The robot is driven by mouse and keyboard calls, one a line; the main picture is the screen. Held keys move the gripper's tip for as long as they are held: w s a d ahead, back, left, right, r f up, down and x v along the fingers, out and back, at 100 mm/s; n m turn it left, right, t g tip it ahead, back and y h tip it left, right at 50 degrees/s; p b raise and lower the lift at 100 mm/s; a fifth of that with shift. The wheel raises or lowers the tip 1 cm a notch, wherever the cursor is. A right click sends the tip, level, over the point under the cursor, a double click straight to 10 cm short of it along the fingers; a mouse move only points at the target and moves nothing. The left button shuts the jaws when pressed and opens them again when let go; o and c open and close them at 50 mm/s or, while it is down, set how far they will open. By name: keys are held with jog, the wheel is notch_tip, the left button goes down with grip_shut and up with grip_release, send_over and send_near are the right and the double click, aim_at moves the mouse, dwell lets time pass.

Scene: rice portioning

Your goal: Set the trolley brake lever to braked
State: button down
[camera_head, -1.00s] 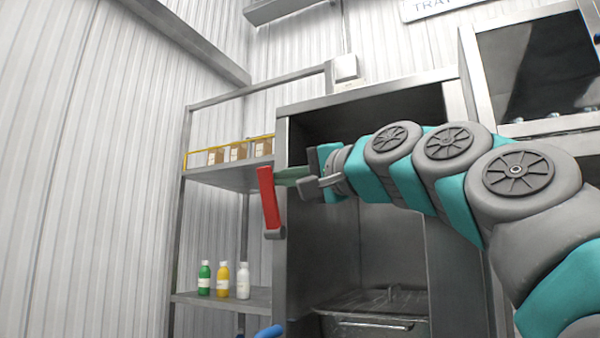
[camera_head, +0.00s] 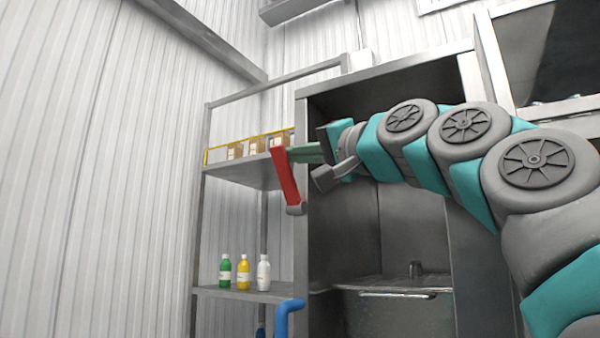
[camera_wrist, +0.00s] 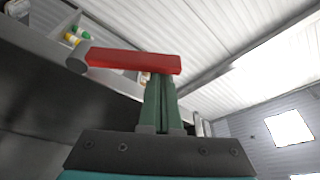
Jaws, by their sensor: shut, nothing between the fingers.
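The red lever (camera_head: 286,175) stands at the left edge of the steel trolley (camera_head: 301,240), tilted slightly, with its grey pivot at its lower end. In the wrist view the red lever (camera_wrist: 130,61) lies across the picture, with its pivot at the left. My gripper (camera_head: 294,154) is shut and empty, with its green fingers reaching left to the upper part of the lever. In the wrist view my gripper's fingertips (camera_wrist: 160,80) are together and meet the lever near its free end. I cannot tell whether they press on it.
A shelf rack (camera_head: 232,292) stands behind at the left, with small boxes above and green (camera_head: 225,271), yellow (camera_head: 243,272) and white (camera_head: 263,272) bottles below. A blue handle (camera_head: 287,312) juts out at the trolley's lower left. The trolley's interior is open behind my arm.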

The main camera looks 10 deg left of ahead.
aim_at(284, 167)
jog(key=f+n+b, duration=0.1)
jog(key=s+f+n+b, duration=0.1)
jog(key=shift+s+a+y+b, duration=0.1)
jog(key=shift+a+y+b, duration=0.2)
jog(key=shift+y+b, duration=0.1)
jog(key=shift+s+a+n+g+y+b, duration=0.15)
jog(key=shift+s+n+g+y+b, duration=0.3)
jog(key=shift+n, duration=0.65)
jog(key=shift+s, duration=0.1)
jog(key=shift+s+a+f+n+y+b, duration=0.2)
jog(key=shift+s+f+n+y+b, duration=0.1)
jog(key=shift+n+b, duration=0.55)
jog(key=shift+w+d, duration=0.1)
jog(key=shift+f+n, duration=0.2)
jog(key=shift+n, duration=0.05)
jog(key=shift+g, duration=0.25)
